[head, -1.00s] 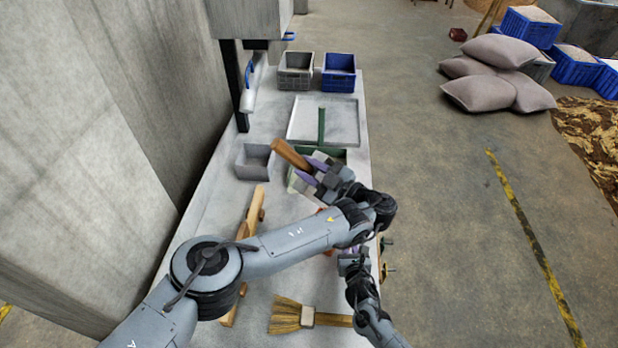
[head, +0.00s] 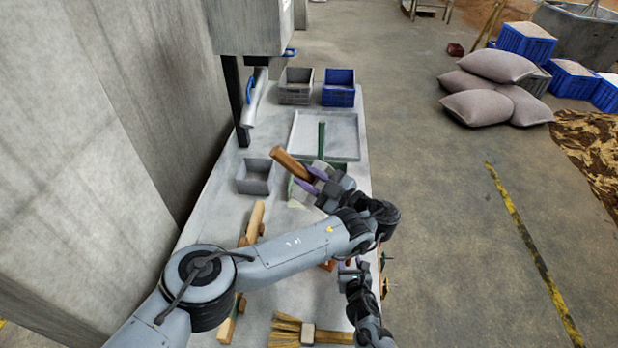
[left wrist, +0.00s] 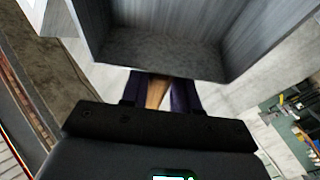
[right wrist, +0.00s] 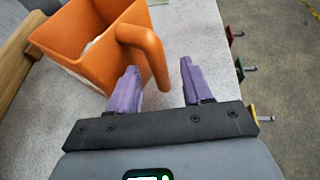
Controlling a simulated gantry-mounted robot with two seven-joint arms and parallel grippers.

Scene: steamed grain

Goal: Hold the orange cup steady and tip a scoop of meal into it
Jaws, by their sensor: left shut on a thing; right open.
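My left gripper (head: 318,180) is shut on a brown wooden handle (head: 290,163), which slants up and left over the table. The handle also shows between the purple fingers in the left wrist view (left wrist: 155,95). A grey open box shape (left wrist: 155,50) fills the top there; I cannot tell whether it is the scoop's pan. The orange cup (right wrist: 85,40) stands on the table in the right wrist view, its curved handle (right wrist: 145,50) just ahead of my fingers. My right gripper (right wrist: 163,85) is open and apart from it. In the head view my left arm mostly hides the cup.
A grey bin (head: 242,176) stands left of the held handle. A pale tray (head: 350,135), a grey crate (head: 296,91) and a blue crate (head: 339,97) lie farther back. A wooden rack (head: 252,225) and a brush (head: 290,330) are nearer. A wall borders the table's left.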

